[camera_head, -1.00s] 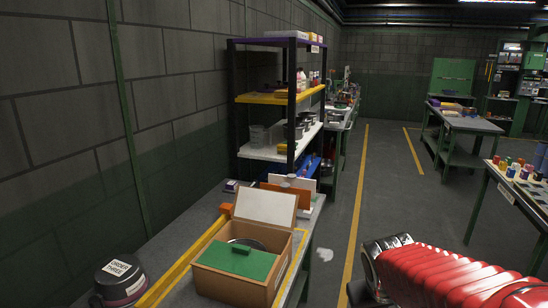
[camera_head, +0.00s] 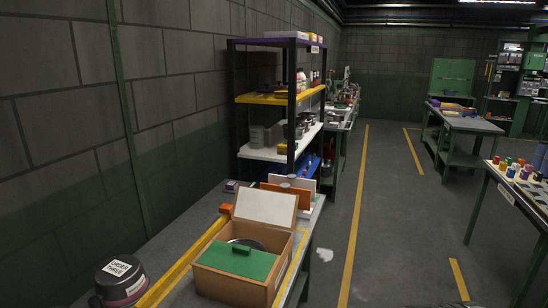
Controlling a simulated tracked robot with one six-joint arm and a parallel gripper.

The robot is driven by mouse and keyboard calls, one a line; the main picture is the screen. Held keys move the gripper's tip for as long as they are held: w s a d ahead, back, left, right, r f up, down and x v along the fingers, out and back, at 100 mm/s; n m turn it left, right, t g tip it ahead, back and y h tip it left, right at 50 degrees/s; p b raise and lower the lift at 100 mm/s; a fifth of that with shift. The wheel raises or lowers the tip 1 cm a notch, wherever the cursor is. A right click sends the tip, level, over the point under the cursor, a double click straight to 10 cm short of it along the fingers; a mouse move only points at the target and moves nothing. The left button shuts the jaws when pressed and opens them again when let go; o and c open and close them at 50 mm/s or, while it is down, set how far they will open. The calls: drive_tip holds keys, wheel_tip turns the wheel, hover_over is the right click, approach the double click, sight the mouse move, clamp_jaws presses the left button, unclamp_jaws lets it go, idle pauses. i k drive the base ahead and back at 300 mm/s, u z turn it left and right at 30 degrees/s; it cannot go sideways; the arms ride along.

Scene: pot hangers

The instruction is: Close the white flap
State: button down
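The white flap (camera_head: 265,209) stands up and leans back at the far side of a brown box (camera_head: 238,285) on the workbench at the lower middle. A green flap (camera_head: 236,262) with a small green handle lies across the near part of the box top. Between the two flaps the box is open, and a dark round thing with a pale rim (camera_head: 247,243) shows inside. My gripper is not in view.
A black pot (camera_head: 120,278) labelled "ORDER THREE" stands left of the box, across a yellow rail (camera_head: 187,262). Orange and white panels (camera_head: 290,193) stand behind the box. A shelf rack (camera_head: 281,97) stands beyond.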

sight(272, 209)
drive_tip(key=z, duration=1.1)
drive_tip(key=i, duration=3.8)
